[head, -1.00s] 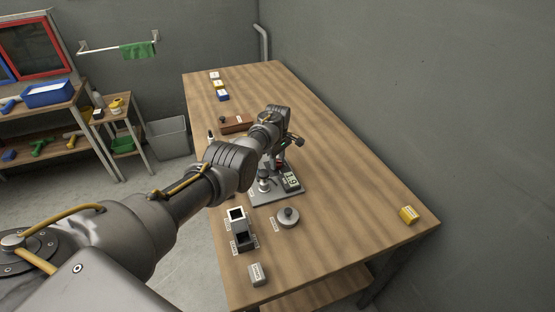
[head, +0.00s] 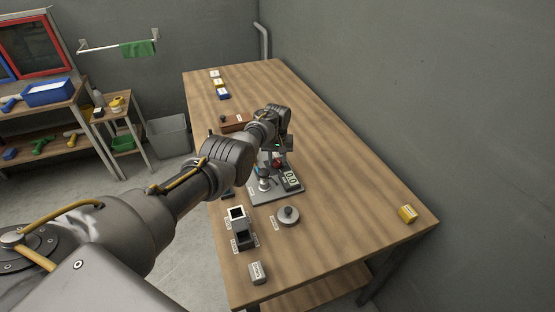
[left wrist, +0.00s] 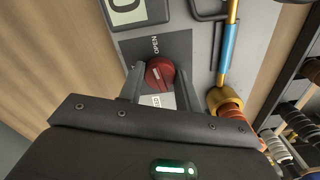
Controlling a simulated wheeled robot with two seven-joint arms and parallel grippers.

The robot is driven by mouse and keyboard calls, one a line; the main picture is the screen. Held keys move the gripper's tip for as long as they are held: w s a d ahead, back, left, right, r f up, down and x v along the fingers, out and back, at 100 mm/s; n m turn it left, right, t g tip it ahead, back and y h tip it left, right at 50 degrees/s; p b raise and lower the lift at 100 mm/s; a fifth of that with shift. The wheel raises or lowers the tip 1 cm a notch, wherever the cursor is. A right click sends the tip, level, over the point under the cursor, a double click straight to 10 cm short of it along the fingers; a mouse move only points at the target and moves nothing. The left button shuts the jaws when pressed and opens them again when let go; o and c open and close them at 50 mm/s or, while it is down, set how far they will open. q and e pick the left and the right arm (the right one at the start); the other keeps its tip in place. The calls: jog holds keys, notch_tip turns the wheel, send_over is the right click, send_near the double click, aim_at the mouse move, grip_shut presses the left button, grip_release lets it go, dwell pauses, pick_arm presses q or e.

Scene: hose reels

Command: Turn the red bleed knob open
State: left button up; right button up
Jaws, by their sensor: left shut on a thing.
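The red bleed knob (left wrist: 160,73) sits on a dark label plate in the left wrist view, with a short pale mark on its face. The word OPEN (left wrist: 155,45) is printed just above it in the picture. My left gripper (left wrist: 158,80) is shut on the knob, one finger on each side. In the head view my left gripper (head: 275,163) is over the grey rig plate (head: 262,198), and the wrist hides much of the rig. A white label below the knob is partly covered. My right gripper is not in view.
A digital display (head: 291,179) stands on the rig's right side. A blue and brass rod (left wrist: 229,50) runs close to the right finger. A round grey weight (head: 288,216), a black-and-white two-socket holder (head: 238,235) and a grey block (head: 257,273) are nearer. The table's right side is mostly clear.

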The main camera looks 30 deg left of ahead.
aim_at(277, 160)
pick_arm(q)
jog(key=shift+s+f+m, duration=0.1)
jog(key=shift+f+m, duration=0.05)
jog(key=shift+m, duration=0.95)
jog(key=o, duration=1)
jog(key=shift+r, duration=0.4)
notch_tip(277, 160, up, 3)
jog(key=shift+f+p, duration=0.15)
jog(key=shift+p, duration=0.85)
notch_tip(277, 160, up, 8)
jog(key=shift+f+b, duration=0.25)
jog(key=shift+b, duration=0.05)
